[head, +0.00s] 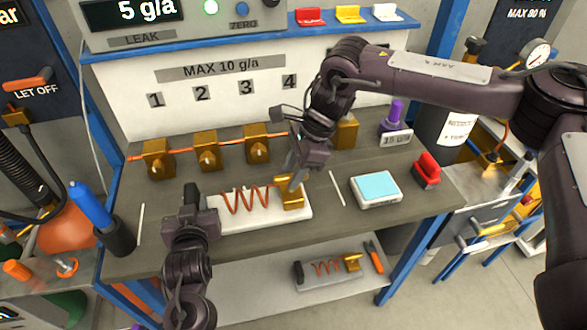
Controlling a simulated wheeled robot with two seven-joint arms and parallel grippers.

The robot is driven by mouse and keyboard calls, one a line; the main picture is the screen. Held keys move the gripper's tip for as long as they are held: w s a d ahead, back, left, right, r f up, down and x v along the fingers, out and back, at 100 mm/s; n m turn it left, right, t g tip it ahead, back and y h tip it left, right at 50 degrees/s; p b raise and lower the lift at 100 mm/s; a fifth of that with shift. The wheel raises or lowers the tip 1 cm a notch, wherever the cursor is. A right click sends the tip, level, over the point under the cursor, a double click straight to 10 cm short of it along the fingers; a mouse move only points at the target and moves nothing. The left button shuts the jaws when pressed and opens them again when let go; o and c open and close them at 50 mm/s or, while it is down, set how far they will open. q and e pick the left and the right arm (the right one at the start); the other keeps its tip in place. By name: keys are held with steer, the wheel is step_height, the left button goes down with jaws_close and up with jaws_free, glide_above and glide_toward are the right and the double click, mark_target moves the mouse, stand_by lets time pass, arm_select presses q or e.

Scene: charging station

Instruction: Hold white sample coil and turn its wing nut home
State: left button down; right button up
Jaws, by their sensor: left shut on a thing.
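The white sample coil (243,202), a copper spiral on a white base (265,220), lies on the grey bench. A brass fitting (292,198) stands at its right end, with a gold piece on top that looks like the wing nut (284,179). My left gripper (193,197) is at the left end of the coil, shut on it; its fingers hide that end. My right gripper (294,175) reaches down from above at the brass fitting, close to the wing nut. Its fingers partly cover the nut, and I cannot tell whether they touch it.
Several brass blocks (206,152) on a copper pipe stand behind, below numbered labels. A white device with a blue screen (376,188) and a red object (427,171) lie to the right. A dark cup with a blue tool (91,206) is left. Another coil (328,267) lies on the lower shelf.

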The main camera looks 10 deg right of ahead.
jaws_close()
steer(key=shift+m, duration=0.4)
steer(key=m+t, duration=0.1)
steer(key=m, duration=0.2)
steer(key=shift+s+m+t, duration=0.2)
steer(key=shift+m+t, duration=0.2)
steer(key=m+t+h, duration=0.1)
steer(key=m, duration=0.2)
steer(key=shift+a+m, duration=0.15)
steer(key=shift+m, duration=0.15)
steer(key=m+t+h, duration=0.1)
steer(key=m, duration=0.3)
steer(key=shift+s+a, duration=0.1)
steer(key=shift+m+h, duration=0.7)
steer(key=shift+m, duration=0.9)
steer(key=shift+t, duration=0.4)
